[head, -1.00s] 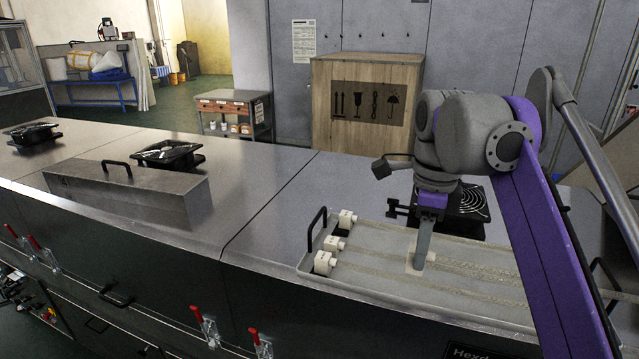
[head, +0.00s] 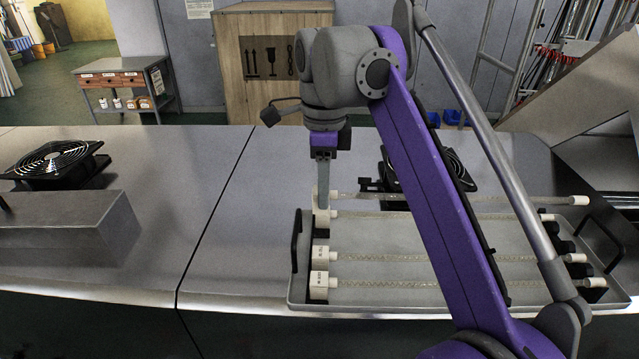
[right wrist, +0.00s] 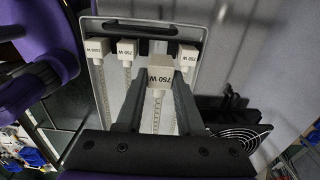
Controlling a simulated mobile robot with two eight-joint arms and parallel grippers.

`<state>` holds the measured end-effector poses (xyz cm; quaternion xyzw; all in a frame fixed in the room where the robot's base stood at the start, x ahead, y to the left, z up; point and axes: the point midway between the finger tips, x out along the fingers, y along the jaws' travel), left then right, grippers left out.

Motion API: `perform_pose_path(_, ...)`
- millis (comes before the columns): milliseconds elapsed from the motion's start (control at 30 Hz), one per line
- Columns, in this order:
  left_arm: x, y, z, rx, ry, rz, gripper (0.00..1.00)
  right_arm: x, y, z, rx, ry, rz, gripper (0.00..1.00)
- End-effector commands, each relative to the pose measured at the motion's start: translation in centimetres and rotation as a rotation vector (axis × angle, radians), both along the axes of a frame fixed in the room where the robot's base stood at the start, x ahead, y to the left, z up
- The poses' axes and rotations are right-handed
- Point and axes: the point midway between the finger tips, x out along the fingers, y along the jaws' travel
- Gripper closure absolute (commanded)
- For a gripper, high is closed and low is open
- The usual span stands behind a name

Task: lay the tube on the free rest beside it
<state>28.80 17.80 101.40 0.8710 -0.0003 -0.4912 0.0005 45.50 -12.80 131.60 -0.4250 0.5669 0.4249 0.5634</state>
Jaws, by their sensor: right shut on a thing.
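My right gripper (head: 322,200) is shut on the white end cap of a tube (head: 450,197). It holds the tube above the grey tray (head: 291,292). In the right wrist view the held cap (right wrist: 160,76), marked 750 W, sits between the two fingers. Three other tubes lie in the tray: a far one (head: 400,215), a middle one (head: 390,257) and a near one (head: 390,284). In the wrist view the held cap appears between the far tube's cap (right wrist: 188,55) and the middle tube's cap (right wrist: 127,50). The rest below it is hidden. My left gripper is not in view.
The tray has upright black handles (head: 295,241) at its ends. Dark rest blocks (head: 567,246) stand at its right end. A black fan (head: 450,170) is behind the tray, another (head: 55,163) at the left. A grey metal cover (head: 70,235) stands at left.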

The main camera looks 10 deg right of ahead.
Motion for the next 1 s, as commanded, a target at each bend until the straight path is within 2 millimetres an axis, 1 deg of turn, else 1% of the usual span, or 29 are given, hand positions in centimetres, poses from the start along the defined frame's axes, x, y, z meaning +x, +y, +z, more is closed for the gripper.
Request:
perform_pose_path(367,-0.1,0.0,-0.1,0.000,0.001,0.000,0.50,-0.1,0.0,-0.1,-0.001,0.001,0.000,1.00)
perform_pose_path(567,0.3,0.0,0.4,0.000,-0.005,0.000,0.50,0.0,0.0,0.1,-0.003,0.000,0.000,1.00)
perform_pose_path(767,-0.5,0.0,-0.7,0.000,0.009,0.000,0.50,-0.1,0.0,-1.5,-0.004,0.005,-0.001,1.00)
perform_pose_path(1000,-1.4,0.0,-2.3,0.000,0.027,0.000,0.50,-0.1,0.0,-4.0,-0.003,0.006,-0.001,1.00)
